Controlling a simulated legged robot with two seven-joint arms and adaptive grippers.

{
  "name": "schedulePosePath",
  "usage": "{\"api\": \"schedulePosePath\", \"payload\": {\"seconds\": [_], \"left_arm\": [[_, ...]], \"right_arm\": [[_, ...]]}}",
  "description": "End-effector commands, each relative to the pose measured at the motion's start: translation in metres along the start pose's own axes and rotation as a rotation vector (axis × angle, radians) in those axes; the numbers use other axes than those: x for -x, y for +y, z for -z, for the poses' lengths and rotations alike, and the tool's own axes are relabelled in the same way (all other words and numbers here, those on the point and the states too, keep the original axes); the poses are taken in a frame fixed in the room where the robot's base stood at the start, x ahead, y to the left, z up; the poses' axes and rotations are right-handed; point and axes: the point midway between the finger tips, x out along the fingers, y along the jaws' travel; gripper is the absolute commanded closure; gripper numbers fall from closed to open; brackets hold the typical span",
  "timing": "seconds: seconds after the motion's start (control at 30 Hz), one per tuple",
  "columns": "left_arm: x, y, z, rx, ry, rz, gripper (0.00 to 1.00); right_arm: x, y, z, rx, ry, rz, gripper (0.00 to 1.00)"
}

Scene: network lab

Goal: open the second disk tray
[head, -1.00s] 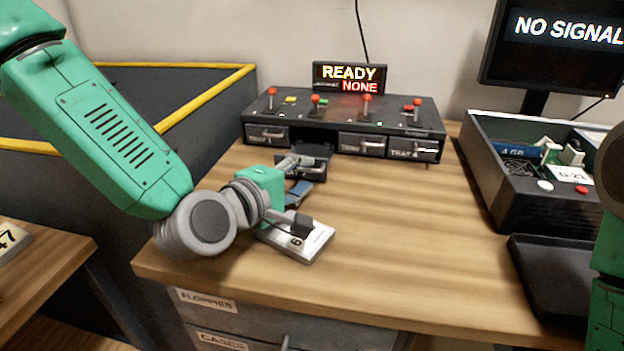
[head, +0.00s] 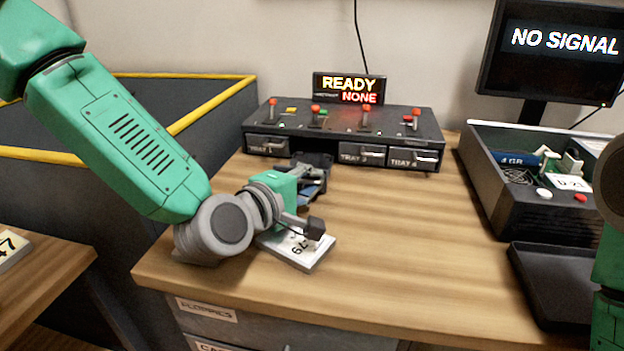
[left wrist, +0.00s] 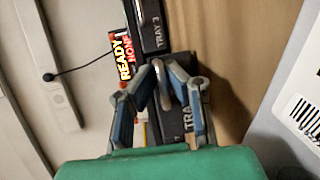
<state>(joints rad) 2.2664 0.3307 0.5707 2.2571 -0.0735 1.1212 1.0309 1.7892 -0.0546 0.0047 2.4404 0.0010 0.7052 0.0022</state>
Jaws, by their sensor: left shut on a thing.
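The black disk unit (head: 430,125) stands at the back of the desk, with a row of trays in its front. The second tray (head: 314,158) sits between the first tray (head: 267,145) and the third tray (head: 362,155). Its front appears to stand out from its neighbours. My left gripper (left wrist: 164,88) is shut on its handle, the blue-padded fingertips closed around it in the left wrist view. In the head view, the left gripper (head: 312,178) partly hides the tray, so how far it is out is unclear. My right gripper is out of view.
A white labelled block (head: 298,250) lies on the desk below my left wrist. A black bin (head: 490,195) with parts and a black tray (head: 555,285) are at the right, beneath a monitor (head: 550,45). The sign (head: 348,88) reads READY, NONE. The middle desk is clear.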

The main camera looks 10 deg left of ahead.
Motion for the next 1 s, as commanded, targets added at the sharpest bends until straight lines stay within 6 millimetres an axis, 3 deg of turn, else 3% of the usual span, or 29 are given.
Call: {"api": "schedulePosePath", "payload": {"seconds": [0.03, 0.3, 0.37, 0.67, 0.83, 0.97, 1.0], "left_arm": [[0.005, -0.008, -0.001, 0.004, -0.001, 0.024, 1.0], [0.005, -0.011, -0.001, 0.003, 0.0, 0.026, 1.0], [0.005, -0.011, -0.001, 0.002, 0.0, 0.027, 0.75], [0.006, -0.006, -0.002, 0.002, 0.0, 0.017, 0.72], [0.01, 0.014, -0.003, 0.001, 0.0, 0.012, 0.72], [0.015, 0.041, -0.005, 0.001, 0.001, 0.007, 0.72], [0.017, 0.051, -0.006, 0.0, 0.001, 0.003, 0.68]], "right_arm": [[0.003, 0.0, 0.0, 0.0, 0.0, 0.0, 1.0], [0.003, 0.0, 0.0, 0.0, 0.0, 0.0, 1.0], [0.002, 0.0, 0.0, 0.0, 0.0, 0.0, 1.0], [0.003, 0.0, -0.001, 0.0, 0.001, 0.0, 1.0], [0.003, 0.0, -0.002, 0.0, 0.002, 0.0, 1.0], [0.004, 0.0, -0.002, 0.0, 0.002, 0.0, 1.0], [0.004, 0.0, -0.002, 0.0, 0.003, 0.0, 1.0]]}}
